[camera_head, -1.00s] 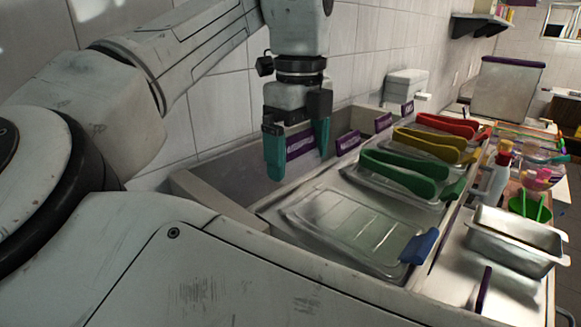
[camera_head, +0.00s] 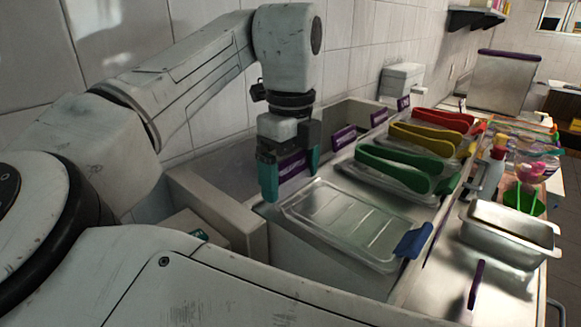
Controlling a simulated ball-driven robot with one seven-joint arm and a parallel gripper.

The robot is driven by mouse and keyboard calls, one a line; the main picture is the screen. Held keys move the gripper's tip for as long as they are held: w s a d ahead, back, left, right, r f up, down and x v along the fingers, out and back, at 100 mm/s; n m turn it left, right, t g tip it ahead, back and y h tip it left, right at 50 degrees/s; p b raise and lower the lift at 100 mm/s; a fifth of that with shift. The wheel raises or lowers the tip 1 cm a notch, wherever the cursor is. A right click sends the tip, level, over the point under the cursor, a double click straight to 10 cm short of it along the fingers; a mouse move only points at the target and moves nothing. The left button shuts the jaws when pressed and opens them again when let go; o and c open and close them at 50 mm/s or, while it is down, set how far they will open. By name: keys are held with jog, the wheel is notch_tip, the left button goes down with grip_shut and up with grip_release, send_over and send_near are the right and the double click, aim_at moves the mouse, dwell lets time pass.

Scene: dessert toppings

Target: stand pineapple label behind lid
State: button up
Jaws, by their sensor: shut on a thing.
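My gripper (camera_head: 290,180), with teal fingers, is shut on a purple label (camera_head: 292,163). Its writing is too small to read. The label is held upright, its lower edge just above the back edge of the nearest clear lid (camera_head: 335,219). I cannot tell whether the label touches the counter. The left finger partly hides the label's left end.
More purple labels (camera_head: 343,137) stand in a row behind the other lids. Green tongs (camera_head: 405,165), yellow tongs (camera_head: 425,137) and red tongs (camera_head: 445,118) lie on those lids. A steel pan (camera_head: 510,238) stands at right. The tiled wall is close behind.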

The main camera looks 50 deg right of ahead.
aim_at(291, 164)
jog(key=o, duration=0.7)
jog(key=shift+f, duration=0.1)
jog(key=shift+o, duration=0.2)
notch_tip(291, 164, up, 13)
jog(key=shift+b, duration=0.35)
